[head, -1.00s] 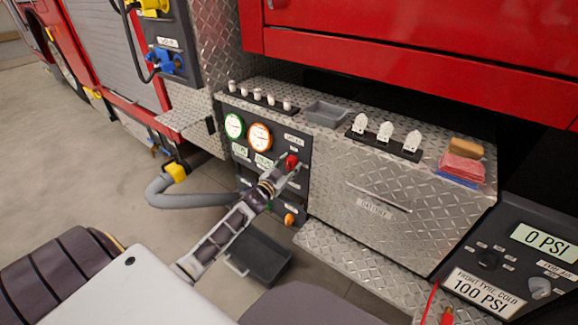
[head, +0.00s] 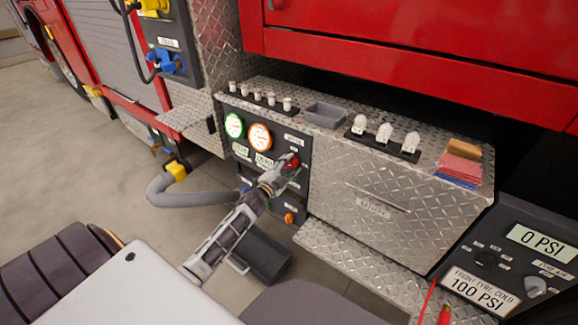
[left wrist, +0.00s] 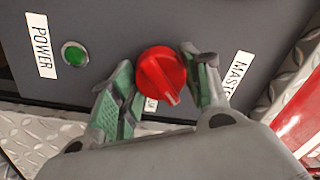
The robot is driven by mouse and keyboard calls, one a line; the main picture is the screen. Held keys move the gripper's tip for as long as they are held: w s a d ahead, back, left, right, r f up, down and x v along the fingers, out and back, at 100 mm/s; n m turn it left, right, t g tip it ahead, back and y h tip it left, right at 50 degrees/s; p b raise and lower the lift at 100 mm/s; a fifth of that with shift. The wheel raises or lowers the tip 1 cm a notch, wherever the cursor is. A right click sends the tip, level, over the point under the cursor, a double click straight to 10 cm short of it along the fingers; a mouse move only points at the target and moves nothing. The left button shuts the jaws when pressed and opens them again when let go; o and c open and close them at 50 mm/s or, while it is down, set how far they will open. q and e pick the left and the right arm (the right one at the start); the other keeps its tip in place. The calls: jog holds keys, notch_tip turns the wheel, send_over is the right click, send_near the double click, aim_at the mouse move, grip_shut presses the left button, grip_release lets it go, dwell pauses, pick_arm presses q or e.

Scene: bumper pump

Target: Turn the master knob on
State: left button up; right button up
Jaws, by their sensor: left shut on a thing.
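The red master knob (head: 292,162) is on the dark panel under the round gauges. In the left wrist view the knob (left wrist: 160,74) has a raised ridge with a pale line running toward the lower right. My left gripper (head: 284,169) is at the knob. Its two green-grey fingers (left wrist: 165,85) stand on either side of the knob, shut on it. A label reading "MAST…" (left wrist: 236,76) is right of the knob, partly hidden by the finger. A smaller label below the knob is mostly covered. My right gripper is not in view.
A green button (left wrist: 74,53) beside the "POWER" label (left wrist: 40,45) is left of the knob. An orange knob (head: 290,217) sits lower on the panel. A grey hose (head: 188,199) runs at left. The diamond-plate cabinet (head: 385,215) stands close at right.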

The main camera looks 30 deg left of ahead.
pick_arm(q)
jog(key=m, duration=0.3)
jog(key=shift+f, duration=0.1)
jog(key=shift+m+h+b, duration=0.3)
jog(key=shift+m+b, duration=0.15)
jog(key=shift+m, duration=0.55)
jog(key=m, duration=0.2)
jog(key=shift+m+b, duration=0.3)
jog(key=shift+m+h, duration=0.3)
jog(key=shift+m, duration=0.6)
jog(key=shift+b, duration=0.3)
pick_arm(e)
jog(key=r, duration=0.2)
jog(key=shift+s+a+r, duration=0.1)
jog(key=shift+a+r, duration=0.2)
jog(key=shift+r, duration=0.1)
pick_arm(q)
jog(key=shift+f, duration=0.1)
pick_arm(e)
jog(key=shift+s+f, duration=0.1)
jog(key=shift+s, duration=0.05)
pick_arm(q)
jog(key=o, duration=1)
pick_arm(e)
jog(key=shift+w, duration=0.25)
